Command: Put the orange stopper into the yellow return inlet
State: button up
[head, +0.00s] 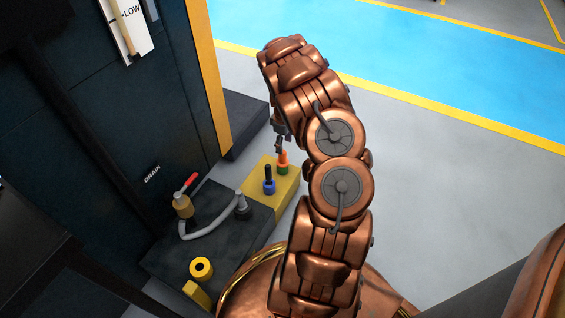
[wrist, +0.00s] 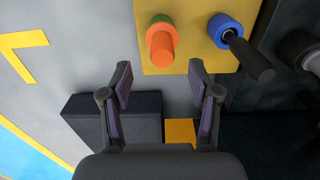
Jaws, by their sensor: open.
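The orange stopper (head: 283,158) stands upright in a green ring (head: 283,169) on a yellow block (head: 255,183). In the wrist view the orange stopper (wrist: 161,45) is seen near the top, beyond my fingertips. My gripper (wrist: 158,75) is open and empty, with the stopper ahead of the gap between its fingers and not touched. In the head view my gripper (head: 279,146) is just above and behind the block, partly hidden by my arm. A yellow ring-shaped inlet (head: 201,268) with a dark hole lies on the dark surface at the lower left.
A black stopper in a blue ring (head: 269,186) stands beside the orange one. A grey hose (head: 210,230) runs to a red-handled valve (head: 185,190) labelled DRAIN nearby. A dark cabinet (head: 100,120) rises at left; open floor (head: 440,180) lies to the right.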

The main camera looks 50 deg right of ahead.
aim_at(282, 161)
jog(key=shift+w+a+f+b, duration=0.1)
jog(key=shift+f+b, duration=0.8)
jog(key=shift+f, duration=0.8)
jog(key=shift+w+a+f+b, duration=0.1)
jog(key=shift+f+b, duration=0.75)
jog(key=shift+f, duration=0.8)
jog(key=shift+r, duration=0.1)
grip_shut()
